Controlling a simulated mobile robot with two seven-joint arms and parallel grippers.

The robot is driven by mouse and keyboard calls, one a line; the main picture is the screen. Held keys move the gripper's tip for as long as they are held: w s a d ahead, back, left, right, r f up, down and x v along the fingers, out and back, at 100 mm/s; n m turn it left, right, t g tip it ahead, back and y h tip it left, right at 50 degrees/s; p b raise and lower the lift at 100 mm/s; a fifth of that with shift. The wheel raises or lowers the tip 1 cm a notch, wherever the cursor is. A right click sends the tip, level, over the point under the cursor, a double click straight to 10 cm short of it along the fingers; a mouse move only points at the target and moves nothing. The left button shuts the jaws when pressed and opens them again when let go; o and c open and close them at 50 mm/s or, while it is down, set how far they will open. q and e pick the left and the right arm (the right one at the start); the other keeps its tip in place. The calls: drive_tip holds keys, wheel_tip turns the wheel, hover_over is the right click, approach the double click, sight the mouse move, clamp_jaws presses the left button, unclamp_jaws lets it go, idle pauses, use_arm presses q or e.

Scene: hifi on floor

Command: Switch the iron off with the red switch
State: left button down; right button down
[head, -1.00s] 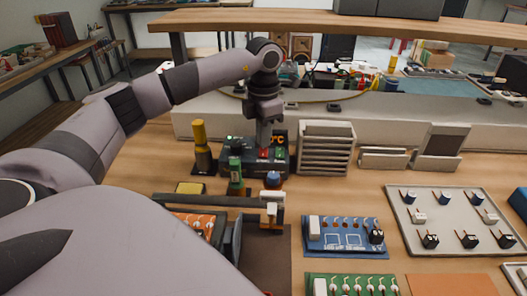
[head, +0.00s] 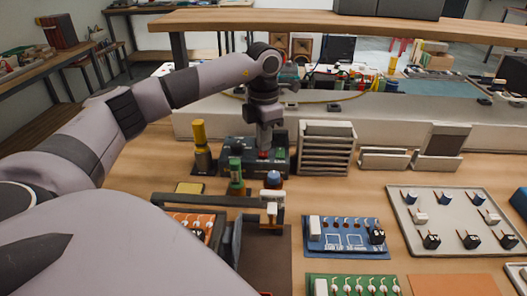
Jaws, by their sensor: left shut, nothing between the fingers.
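The soldering iron's station (head: 232,143) is a dark box at the back middle of the workbench. Its small red switch (head: 263,155) shows low on the front, right at the tip of my left gripper. My left gripper (head: 264,147) points straight down, shut and empty, in front of the station. It hides part of the station's front and display. I cannot tell whether the fingertips touch the switch or which way the switch is set. My right gripper is not in view.
A grey slotted rack (head: 326,148) is close on the right. A blue circuit board (head: 345,236) and a parts tray (head: 455,220) lie nearer. Bare wood shows between.

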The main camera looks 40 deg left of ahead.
use_arm(q)
drive_tip(key=shift+s+f, duration=0.1)
drive_tip(key=shift+f, duration=0.15)
wheel_tip(320, 180, up, 2)
drive_tip(key=shift+p, duration=0.95)
drive_tip(key=shift+r+p, duration=0.35)
drive_tip(key=shift+r, duration=0.1)
drive_tip(key=shift+r+p, duration=0.6)
drive_tip(key=shift+r, duration=0.05)
drive_tip(key=shift+r+p, duration=1.3)
drive_tip(key=shift+r, duration=0.25)
drive_tip(key=shift+f, duration=0.1)
